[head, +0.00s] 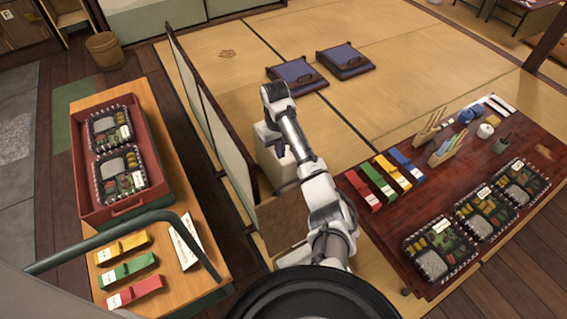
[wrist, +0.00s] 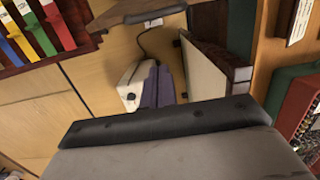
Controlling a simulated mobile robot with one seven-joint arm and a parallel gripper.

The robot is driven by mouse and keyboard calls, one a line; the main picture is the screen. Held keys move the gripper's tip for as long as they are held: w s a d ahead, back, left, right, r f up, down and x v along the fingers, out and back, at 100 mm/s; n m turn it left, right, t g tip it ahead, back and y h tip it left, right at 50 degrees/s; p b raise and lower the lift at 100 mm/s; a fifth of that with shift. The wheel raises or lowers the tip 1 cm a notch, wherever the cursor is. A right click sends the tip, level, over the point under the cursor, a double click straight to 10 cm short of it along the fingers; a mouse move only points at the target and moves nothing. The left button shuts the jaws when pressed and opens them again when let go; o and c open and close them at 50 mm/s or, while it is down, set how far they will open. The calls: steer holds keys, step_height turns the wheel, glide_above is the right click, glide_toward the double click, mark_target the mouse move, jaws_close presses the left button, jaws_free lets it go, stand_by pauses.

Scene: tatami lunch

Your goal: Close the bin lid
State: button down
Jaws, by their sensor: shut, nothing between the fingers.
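A pale box-like thing (head: 275,166), which I take to be the bin, stands on the floor at the end of the folding screen, partly hidden behind my arm. In the wrist view a white body with a dark round knob and a purple-blue side (wrist: 133,84) appears to be the same thing. I cannot make out how its lid stands. My gripper (wrist: 168,124) shows as a dark bar and grey body across the bottom of the wrist view. It is shut and empty, apart from the pale thing. Its fingertips are not clearly seen.
The folding screen (head: 208,110) stands left of my arm. A wooden counter (head: 205,235) with a red tray (head: 100,212) is at left. A dark red table (head: 385,225) with lunch boxes and coloured packets is at right. Two cushions (head: 297,75) lie on open tatami beyond.

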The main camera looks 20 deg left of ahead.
steer(key=s+d+f+p, duration=0.2)
steer(key=s+d+f, duration=0.1)
steer(key=f, duration=0.4)
steer(key=shift+s+f, duration=0.15)
steer(key=shift+f, duration=0.15)
steer(key=shift+d, duration=0.15)
